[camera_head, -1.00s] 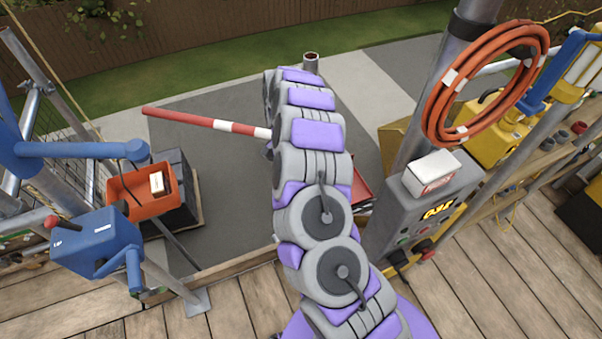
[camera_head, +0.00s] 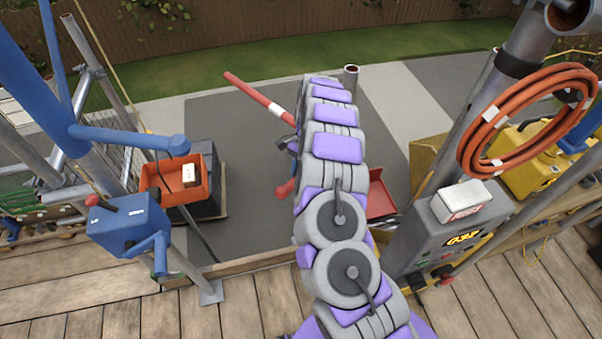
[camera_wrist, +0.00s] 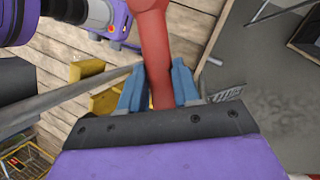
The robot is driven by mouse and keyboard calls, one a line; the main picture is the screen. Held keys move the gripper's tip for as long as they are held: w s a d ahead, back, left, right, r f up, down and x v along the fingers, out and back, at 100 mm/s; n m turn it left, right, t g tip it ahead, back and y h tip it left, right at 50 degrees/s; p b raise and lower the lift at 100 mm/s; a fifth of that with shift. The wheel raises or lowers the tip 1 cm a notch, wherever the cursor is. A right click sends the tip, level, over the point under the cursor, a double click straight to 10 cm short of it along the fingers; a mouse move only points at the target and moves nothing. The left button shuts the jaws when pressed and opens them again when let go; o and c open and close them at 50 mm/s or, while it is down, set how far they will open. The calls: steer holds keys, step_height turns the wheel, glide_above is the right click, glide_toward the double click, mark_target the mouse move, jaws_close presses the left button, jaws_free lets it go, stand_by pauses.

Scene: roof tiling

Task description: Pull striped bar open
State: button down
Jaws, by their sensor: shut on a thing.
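The striped bar (camera_head: 255,93) is red and white. In the head view it slants from its red far tip at upper left down to the right, and then passes behind my arm. A short red piece (camera_head: 285,188) shows lower down beside my arm; I cannot tell whether it belongs to the bar. In the wrist view my gripper (camera_wrist: 157,80) has its two blue fingers shut on a red part of the bar (camera_wrist: 154,45), one finger on each side. My arm hides much of the gripper and bar in the head view.
An orange bin (camera_head: 165,190) and a blue winch box (camera_head: 125,228) stand at left. A grey post with a control box (camera_head: 462,235) and coiled orange hose (camera_head: 490,125) stands at right. A red tray (camera_head: 381,195) lies behind my arm. Grey paving beyond the deck is mostly clear.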

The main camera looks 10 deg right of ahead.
steer(key=c, duration=0.8)
jaws_free()
steer(key=p+v, duration=0.7)
steer(key=v, duration=1)
steer(key=shift+r, duration=0.15)
steer(key=shift+w+a, duration=0.1)
steer(key=shift+w, duration=0.05)
